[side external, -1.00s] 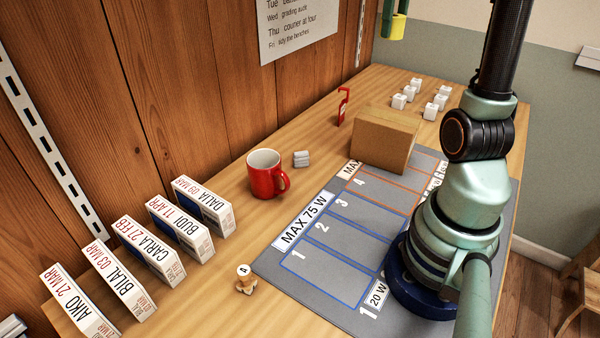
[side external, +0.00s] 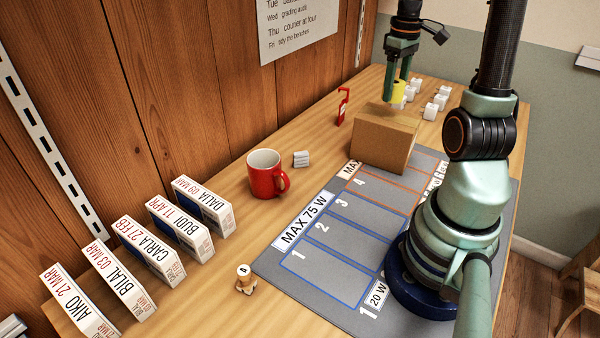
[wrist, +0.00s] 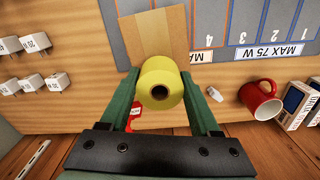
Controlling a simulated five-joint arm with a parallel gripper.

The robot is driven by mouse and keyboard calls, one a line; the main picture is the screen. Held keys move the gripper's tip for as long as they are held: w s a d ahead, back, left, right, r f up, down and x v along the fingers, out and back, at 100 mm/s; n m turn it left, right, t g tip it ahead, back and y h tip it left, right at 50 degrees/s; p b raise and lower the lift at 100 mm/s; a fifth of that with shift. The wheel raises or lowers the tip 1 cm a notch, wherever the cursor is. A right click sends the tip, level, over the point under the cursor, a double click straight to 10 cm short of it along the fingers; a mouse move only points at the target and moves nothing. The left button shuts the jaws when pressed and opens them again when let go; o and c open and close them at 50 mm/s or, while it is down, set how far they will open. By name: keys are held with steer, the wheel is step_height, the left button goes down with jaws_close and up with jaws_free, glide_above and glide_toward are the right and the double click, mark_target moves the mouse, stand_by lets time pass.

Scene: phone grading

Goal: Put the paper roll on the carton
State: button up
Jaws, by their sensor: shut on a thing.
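The yellow paper roll (side external: 398,92) is held between the two green fingers of my gripper (side external: 397,90). In the wrist view the roll (wrist: 155,92) shows its dark centre hole, with a finger of my gripper (wrist: 160,88) on each side. The brown carton (side external: 380,143) stands at the far end of the grey mat. In the side view the roll shows just above the carton's far top edge; a small gap or contact cannot be told. In the wrist view the carton (wrist: 153,33) lies beyond the roll, which overlaps its near edge.
Several white plug adapters (side external: 432,111) stand behind the carton. A red tag (side external: 343,104) stands left of it, close to the wooden wall. A red mug (side external: 264,178) and a small white block (side external: 301,159) are nearer. The numbered mat (side external: 330,262) has bare slots.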

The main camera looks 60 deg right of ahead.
mark_target(389, 116)
steer(key=shift+f, duration=2.3)
steer(key=o, duration=1.4)
steer(key=shift+f, duration=0.1)
